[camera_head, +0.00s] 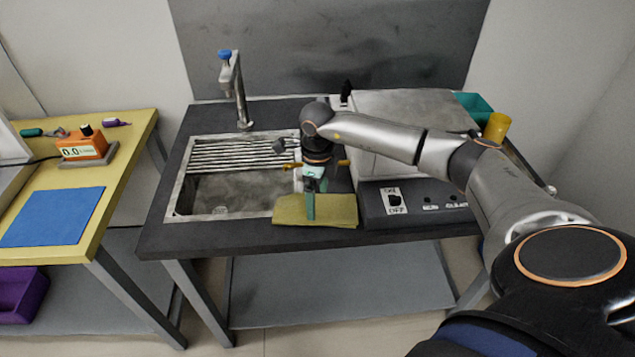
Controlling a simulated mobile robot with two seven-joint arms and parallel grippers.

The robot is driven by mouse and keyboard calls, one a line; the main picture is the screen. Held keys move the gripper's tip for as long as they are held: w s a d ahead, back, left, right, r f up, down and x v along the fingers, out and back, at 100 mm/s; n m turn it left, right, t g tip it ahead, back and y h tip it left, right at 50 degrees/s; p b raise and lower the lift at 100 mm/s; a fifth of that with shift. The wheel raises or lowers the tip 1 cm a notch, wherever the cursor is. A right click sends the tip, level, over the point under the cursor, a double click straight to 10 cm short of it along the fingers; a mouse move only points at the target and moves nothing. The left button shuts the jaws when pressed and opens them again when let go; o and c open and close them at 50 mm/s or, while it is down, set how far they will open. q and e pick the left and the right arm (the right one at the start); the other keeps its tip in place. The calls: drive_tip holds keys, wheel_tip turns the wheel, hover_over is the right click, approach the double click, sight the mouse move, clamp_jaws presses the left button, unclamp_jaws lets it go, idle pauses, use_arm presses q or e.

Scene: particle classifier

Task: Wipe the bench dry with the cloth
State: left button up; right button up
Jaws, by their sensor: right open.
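The cloth (337,213) is a folded olive-yellow piece. It lies at the front edge of the dark bench (210,240), just right of the sink. My right gripper (310,213) points down at the cloth's middle, with its teal fingers over or touching the cloth. It is open, and I cannot tell whether the fingers reach the fabric. The gripper hides a small part of the cloth. No water shows clearly on the bench top. My left gripper is not in view.
A sink (225,197) with a slatted rack and a tall faucet (238,88) is left of the cloth. A grey machine with an OFF switch (393,201) stands close on the right. A yellow table (130,135) with a blue mat (53,216) is at the far left.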

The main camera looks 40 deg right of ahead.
drive_tip(key=shift+f+b, duration=0.5)
drive_tip(key=shift+f, duration=0.35)
drive_tip(key=shift+r, duration=0.15)
drive_tip(key=shift+c, duration=0.4)
clamp_jaws()
drive_tip(key=shift+r, duration=0.1)
drive_tip(key=shift+p, duration=0.3)
